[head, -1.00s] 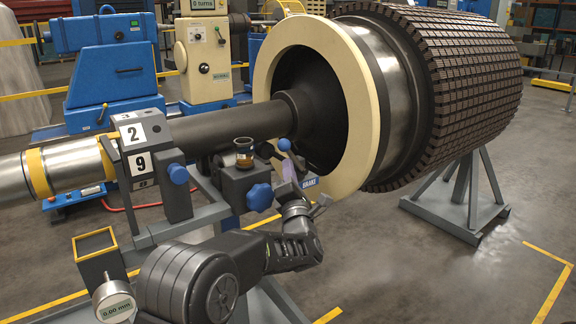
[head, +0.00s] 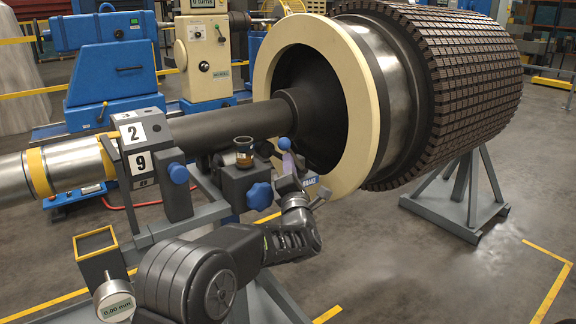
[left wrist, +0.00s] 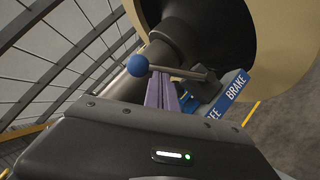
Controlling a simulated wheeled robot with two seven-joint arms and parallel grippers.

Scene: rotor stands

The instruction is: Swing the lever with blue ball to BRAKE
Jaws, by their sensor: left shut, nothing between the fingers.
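The lever's blue ball (head: 284,144) stands beside the dark shaft, in front of the cream ring. In the left wrist view the blue ball (left wrist: 138,65) is at the left end of a thin metal rod (left wrist: 184,71), which runs right to a dark pivot block (left wrist: 206,92). A blue plate (left wrist: 228,98) beside the pivot reads BRAKE at its upper right end; the other word is partly hidden. My left gripper (head: 288,168) is shut and empty, its purple fingers (left wrist: 160,88) just under the rod near the ball. I cannot tell whether they touch it. My right gripper is out of view.
A small amber-filled cup (head: 244,155) stands on the grey bearing block, above a blue knob (head: 260,196). The numbered block (head: 138,143) is to the left. A dial gauge (head: 114,301) and an open yellow-rimmed box (head: 97,246) are at the lower left.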

